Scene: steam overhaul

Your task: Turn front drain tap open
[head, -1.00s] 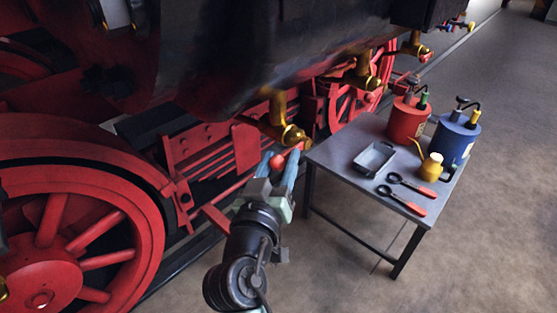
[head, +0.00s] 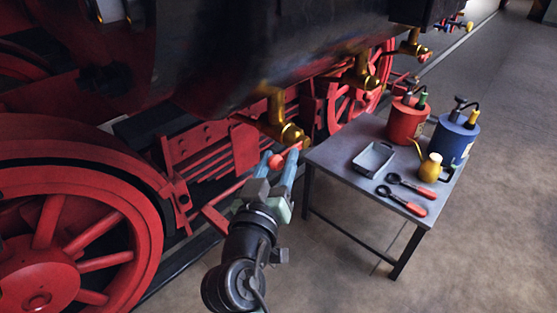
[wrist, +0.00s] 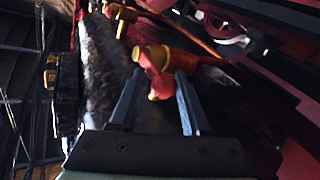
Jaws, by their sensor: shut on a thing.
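The nearest brass drain tap (head: 285,130) hangs under the dark cylinder, with a red handle whose round red end (head: 276,161) shows between my fingers. My gripper (head: 279,160) reaches up to this tap from below, with its blue-grey fingers on either side of the handle, and is shut on it. In the wrist view the brass tap (wrist: 182,61) and its red handle (wrist: 150,67) show just beyond and between the fingertips (wrist: 158,78). The exact contact of the fingers on the handle is hard to see.
A grey table (head: 335,158) stands to the right with a metal tray (head: 373,159), red can (head: 406,122), blue can (head: 454,139), yellow oiler (head: 430,168) and red-handled tools (head: 408,204). A large red wheel (head: 70,235) is at left. More brass taps (head: 364,78) hang farther back.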

